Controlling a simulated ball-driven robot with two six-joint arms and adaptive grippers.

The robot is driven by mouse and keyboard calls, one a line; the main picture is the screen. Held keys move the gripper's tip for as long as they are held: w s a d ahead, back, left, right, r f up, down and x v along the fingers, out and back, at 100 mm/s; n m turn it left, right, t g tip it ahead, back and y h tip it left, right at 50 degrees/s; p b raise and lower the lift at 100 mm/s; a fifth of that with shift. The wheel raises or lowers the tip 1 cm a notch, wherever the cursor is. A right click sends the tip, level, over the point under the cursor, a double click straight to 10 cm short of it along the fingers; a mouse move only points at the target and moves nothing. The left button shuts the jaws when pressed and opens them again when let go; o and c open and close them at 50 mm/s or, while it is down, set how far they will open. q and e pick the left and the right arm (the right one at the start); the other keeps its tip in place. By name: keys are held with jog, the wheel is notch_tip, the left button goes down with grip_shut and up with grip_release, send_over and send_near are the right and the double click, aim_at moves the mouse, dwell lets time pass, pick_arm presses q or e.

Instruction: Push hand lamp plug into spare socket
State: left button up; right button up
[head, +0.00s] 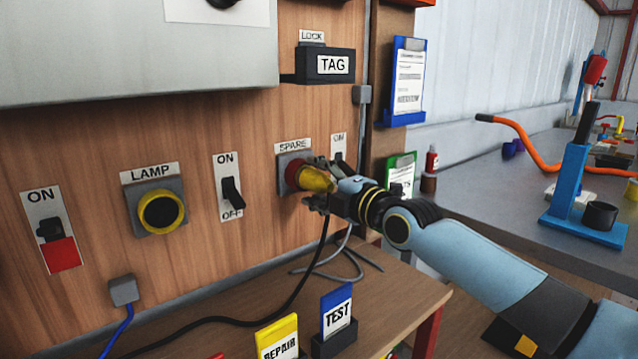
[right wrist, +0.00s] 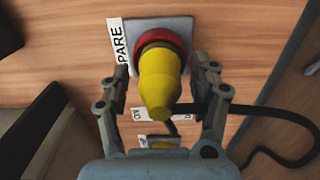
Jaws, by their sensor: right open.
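The spare socket (head: 284,162) is a grey plate on the wooden panel under a SPARE label; its plate also shows in the right wrist view (right wrist: 182,25). The yellow hand lamp plug (head: 318,180) with a red collar sits at the socket face. In the right wrist view the plug (right wrist: 160,85) points straight at the plate, its red collar against it; how deep it sits I cannot tell. My right gripper (head: 322,183) is open, its fingers (right wrist: 163,80) on either side of the plug with gaps showing. My left gripper is not in view.
A black cable (head: 300,285) hangs below the plug onto the wooden bench. The lamp socket (head: 160,209) and switches are left on the panel. REPAIR (head: 278,338) and TEST (head: 336,312) tags stand on the bench. A side table with a blue stand (head: 575,180) is at right.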

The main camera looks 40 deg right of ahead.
aim_at(331, 188)
jog(key=shift+s, duration=0.1)
jog(key=shift+s+d, duration=0.15)
jog(key=shift+s, duration=1.65)
jog(key=shift+s+d, duration=0.1)
jog(key=shift+s, duration=1.7)
